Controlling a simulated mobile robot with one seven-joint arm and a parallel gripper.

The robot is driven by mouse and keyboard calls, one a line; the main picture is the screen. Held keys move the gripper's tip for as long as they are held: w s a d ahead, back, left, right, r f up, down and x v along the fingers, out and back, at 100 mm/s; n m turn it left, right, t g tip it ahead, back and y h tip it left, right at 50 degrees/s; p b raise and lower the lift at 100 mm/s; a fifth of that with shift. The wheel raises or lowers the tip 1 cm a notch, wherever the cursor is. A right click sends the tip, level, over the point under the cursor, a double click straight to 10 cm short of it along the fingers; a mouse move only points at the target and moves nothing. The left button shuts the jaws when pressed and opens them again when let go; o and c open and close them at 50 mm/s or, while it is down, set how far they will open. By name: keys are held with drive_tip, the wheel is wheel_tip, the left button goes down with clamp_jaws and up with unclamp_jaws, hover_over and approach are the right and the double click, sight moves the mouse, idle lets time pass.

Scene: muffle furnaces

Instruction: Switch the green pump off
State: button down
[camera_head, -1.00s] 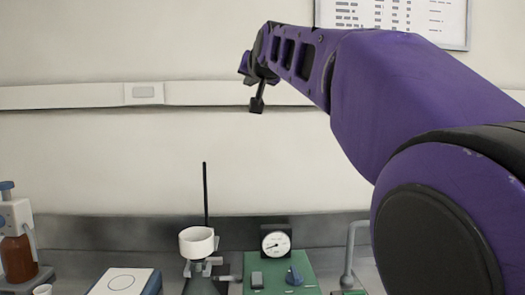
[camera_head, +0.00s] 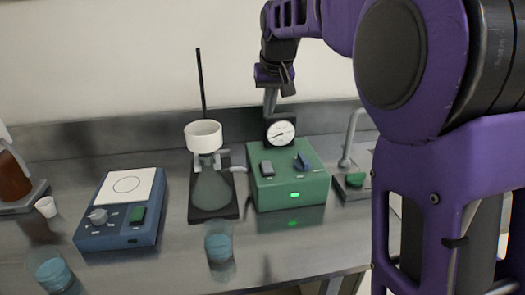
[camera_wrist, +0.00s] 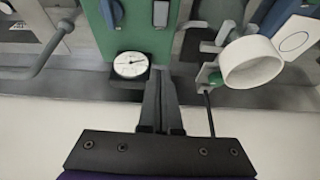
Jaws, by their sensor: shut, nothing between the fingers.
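The green pump (camera_head: 285,186) stands on the bench in the middle of the head view. My gripper (camera_wrist: 160,80) is shut and empty. In the head view it is above the back of the pump, near the gauge, apart from the switch.
A flask with a white funnel (camera_head: 203,136) and a stand rod is just left of the pump. A blue stirrer (camera_head: 120,212) stands further left. Beakers of blue liquid (camera_head: 219,243) are in front. A sink tap (camera_head: 352,135) is to the right.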

sight(266, 163)
drive_tip(key=shift+s+d+f+g, duration=0.15)
drive_tip(key=shift+s+f+g, duration=0.15)
drive_tip(key=shift+f, duration=0.35)
drive_tip(key=shift+s+d+f+g, duration=0.1)
drive_tip(key=shift+s+f+g, duration=0.2)
drive_tip(key=shift+f, duration=0.35)
drive_tip(key=shift+f, duration=0.1)
drive_tip(key=x, duration=0.4)
drive_tip(key=b+x, duration=0.1)
drive_tip(key=x, duration=0.8)
drive_tip(key=shift+s+d+f+b, duration=0.2)
drive_tip(key=shift+f+b, duration=0.2)
drive_tip(key=shift+f, duration=0.05)
